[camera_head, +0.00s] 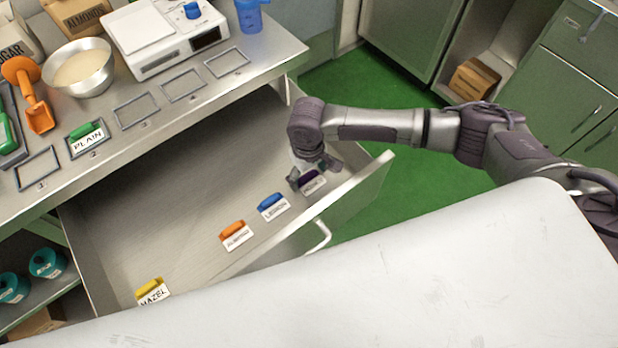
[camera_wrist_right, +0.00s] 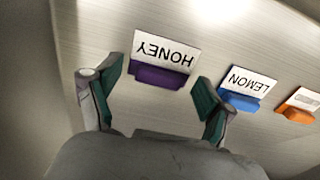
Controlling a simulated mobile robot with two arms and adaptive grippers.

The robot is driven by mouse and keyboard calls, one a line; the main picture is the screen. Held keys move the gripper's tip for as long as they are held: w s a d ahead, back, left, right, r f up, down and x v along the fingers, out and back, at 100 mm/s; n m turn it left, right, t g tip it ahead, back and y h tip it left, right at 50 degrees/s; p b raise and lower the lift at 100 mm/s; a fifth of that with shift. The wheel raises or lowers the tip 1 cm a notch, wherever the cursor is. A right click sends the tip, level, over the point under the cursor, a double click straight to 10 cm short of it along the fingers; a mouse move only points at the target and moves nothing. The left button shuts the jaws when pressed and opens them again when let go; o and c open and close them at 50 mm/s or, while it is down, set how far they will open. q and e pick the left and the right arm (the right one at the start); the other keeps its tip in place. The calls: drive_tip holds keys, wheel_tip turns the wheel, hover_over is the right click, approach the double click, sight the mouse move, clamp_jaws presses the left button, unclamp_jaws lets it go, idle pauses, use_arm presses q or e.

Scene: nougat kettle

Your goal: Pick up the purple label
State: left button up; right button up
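The purple label (camera_wrist_right: 160,74) has a purple grip and a white card reading HONEY. It lies in the open drawer (camera_head: 180,200), at the right end of a row of labels, and also shows in the head view (camera_head: 310,181), partly hidden by my gripper. My right gripper (camera_wrist_right: 153,92) is open, with its two fingers on either side of the purple grip. In the head view my right gripper (camera_head: 315,180) reaches down into the drawer. My left gripper is not in view.
A blue LEMON label (camera_head: 272,205), an orange label (camera_head: 234,234) and a yellow HAZEL label (camera_head: 151,291) lie in the same drawer. The drawer's front wall (camera_head: 345,207) stands close to my right gripper. A green PLAIN label (camera_head: 86,138) sits on the counter above.

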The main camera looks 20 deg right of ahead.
drive_tip(key=c, duration=0.9)
drive_tip(key=shift+r, duration=0.1)
